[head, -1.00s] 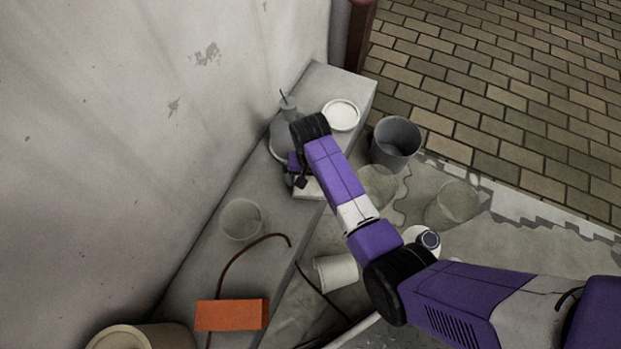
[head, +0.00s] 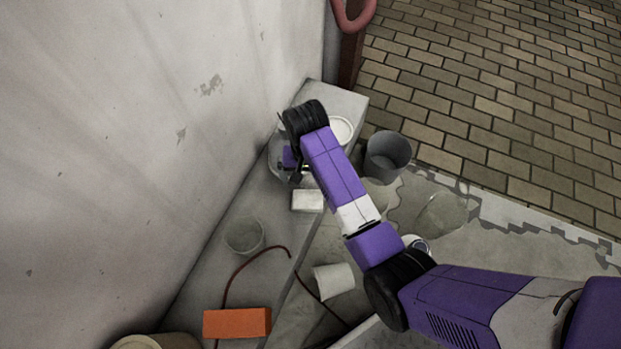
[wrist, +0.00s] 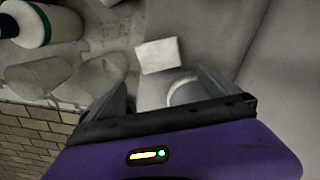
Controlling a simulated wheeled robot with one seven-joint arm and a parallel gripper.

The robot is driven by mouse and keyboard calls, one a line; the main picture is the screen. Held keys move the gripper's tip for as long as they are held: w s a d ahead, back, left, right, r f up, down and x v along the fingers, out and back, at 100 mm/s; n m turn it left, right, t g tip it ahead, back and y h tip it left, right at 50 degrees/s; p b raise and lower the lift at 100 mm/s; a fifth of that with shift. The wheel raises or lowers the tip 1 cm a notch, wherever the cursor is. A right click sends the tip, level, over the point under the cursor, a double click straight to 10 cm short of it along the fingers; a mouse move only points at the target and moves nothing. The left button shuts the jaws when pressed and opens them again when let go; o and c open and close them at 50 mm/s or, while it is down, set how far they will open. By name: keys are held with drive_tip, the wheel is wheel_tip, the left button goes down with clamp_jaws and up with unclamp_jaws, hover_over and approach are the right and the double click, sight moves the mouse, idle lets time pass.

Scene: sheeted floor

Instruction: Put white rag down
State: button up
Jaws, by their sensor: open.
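The white rag (head: 307,201) looks like a flat, folded square and lies on the grey ledge (head: 245,205) along the wall. It also shows in the wrist view (wrist: 158,55), beyond my fingertips and apart from them. My gripper (head: 294,172) is above the ledge, just past the rag toward the ledge's far end. In the wrist view my gripper (wrist: 160,88) has its two fingers spread wide with nothing held. A pale round thing (wrist: 184,93) shows below, near the right finger. My wrist partly hides the things under it in the head view.
On the ledge are a white round lid or dish (head: 341,129), a clear cup (head: 243,235) and an orange brick (head: 237,323). A grey bucket (head: 387,156) and a tipped white cup (head: 334,280) are on the floor beside it. The brick paving (head: 480,90) is clear.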

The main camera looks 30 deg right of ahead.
drive_tip(key=shift+r, duration=0.1)
drive_tip(key=s+d+f+n+t+h, duration=0.2)
drive_tip(key=s+d+f+t, duration=0.1)
drive_tip(key=s+d+f, duration=0.3)
drive_tip(key=s+d+r+n+t, duration=0.2)
drive_tip(key=s+r+t, duration=0.2)
drive_tip(key=s, duration=0.4)
drive_tip(key=s+a+r+n+t, duration=0.1)
drive_tip(key=s+a+r+t, duration=0.1)
drive_tip(key=s+r, duration=0.3)
drive_tip(key=s+a+r+n+t+y, duration=0.1)
drive_tip(key=s+a+r+t, duration=0.2)
drive_tip(key=r, duration=1)
drive_tip(key=s+a+r+t+y, duration=0.1)
drive_tip(key=s+a+r+t, duration=0.2)
drive_tip(key=s+r, duration=0.5)
drive_tip(key=shift+a+r+n, duration=0.3)
drive_tip(key=shift+r+n, duration=0.1)
drive_tip(key=shift+r, duration=0.05)
drive_tip(key=shift+r, duration=0.1)
